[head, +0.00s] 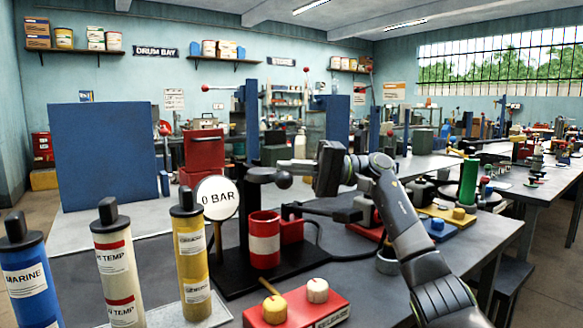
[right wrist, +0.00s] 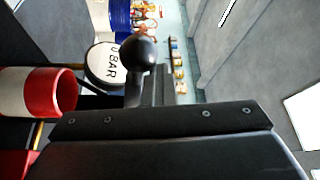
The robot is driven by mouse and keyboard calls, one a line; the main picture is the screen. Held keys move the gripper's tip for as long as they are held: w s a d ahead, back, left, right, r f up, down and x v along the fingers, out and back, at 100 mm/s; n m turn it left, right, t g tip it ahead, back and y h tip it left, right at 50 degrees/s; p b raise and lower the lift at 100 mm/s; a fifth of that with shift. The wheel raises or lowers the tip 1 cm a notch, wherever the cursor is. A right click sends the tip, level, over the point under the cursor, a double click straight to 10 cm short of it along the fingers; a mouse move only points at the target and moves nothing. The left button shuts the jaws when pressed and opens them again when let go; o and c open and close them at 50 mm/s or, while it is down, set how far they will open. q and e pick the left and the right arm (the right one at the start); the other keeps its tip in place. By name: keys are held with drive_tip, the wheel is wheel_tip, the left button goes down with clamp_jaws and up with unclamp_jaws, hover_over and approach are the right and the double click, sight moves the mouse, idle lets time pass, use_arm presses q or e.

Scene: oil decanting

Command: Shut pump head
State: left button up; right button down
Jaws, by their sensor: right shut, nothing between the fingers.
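The pump stands on a black base on the bench. Its dark pump head (head: 260,174) tops a black column, with a round ball knob (head: 283,179) on its right side. A white gauge (head: 217,198) reading "0 BAR" is beside it. A red and white can (head: 264,240) stands upright in front of the column. My right gripper (head: 284,163) is shut and empty, pointing left just above the knob; I cannot tell if it touches. In the right wrist view the knob (right wrist: 139,52) shows beyond the dark gripper body, with the can (right wrist: 40,92) at left. My left gripper is not in view.
Blue, white and yellow bottles (head: 189,255) stand at front left. A red box (head: 297,307) with two knobs sits at the bench's front. Yellow and blue blocks (head: 437,228) and a green cylinder (head: 469,182) are right of my arm. Bare bench top (head: 375,292) shows front right.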

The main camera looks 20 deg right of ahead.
drive_tip(key=shift+d+f, duration=0.15)
drive_tip(key=shift+f, duration=0.4)
drive_tip(key=r+v, duration=0.1)
drive_tip(key=v, duration=1.6)
drive_tip(key=shift+p, duration=0.3)
drive_tip(key=shift+s, duration=0.1)
